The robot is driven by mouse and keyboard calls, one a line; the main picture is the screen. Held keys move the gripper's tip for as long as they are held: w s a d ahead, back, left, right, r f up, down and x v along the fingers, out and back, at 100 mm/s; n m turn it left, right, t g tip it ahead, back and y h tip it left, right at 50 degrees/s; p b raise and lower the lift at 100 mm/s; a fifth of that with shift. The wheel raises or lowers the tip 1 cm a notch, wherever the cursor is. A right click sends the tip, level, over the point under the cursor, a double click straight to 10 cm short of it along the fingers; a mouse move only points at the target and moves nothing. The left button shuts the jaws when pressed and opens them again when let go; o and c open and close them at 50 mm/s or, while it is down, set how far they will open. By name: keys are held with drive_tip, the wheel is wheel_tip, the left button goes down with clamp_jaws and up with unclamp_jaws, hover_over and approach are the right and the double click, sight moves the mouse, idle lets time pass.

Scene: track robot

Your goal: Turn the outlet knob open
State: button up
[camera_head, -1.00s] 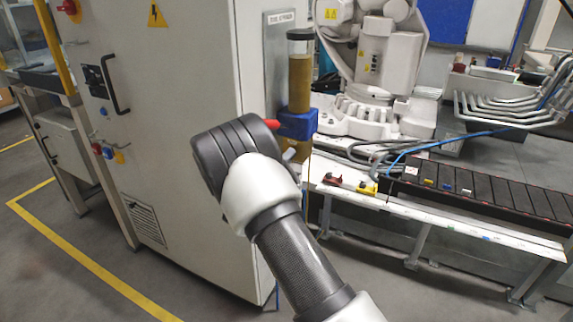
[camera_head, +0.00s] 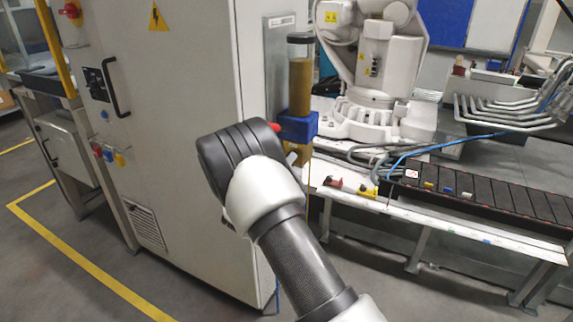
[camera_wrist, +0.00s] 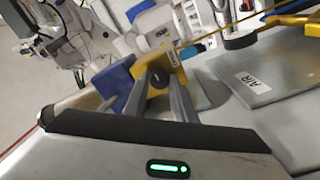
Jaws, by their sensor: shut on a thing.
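The outlet knob (camera_wrist: 172,58) is a yellow piece with a small label in the wrist view, beside a blue block (camera_wrist: 114,88). My gripper (camera_wrist: 158,80) has its two grey fingers on the knob, one on either side, and is shut on it. In the head view the blue block (camera_head: 298,127) sits under an upright clear tube of amber liquid (camera_head: 300,85), with a red piece on its left side. A yellow part (camera_head: 298,153) shows just below the block. My own wrist hides my fingers in that view.
A tall grey cabinet (camera_head: 185,110) stands close on the left of my arm. A white robot arm (camera_head: 375,70) stands behind the tube. A bench with a black slatted conveyor (camera_head: 480,190) runs to the right.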

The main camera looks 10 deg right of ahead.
drive_tip(key=o, duration=1.1)
drive_tip(key=shift+s+a, duration=0.1)
drive_tip(key=p+v, duration=0.2)
drive_tip(key=v, duration=1.5)
drive_tip(key=shift+s, duration=0.1)
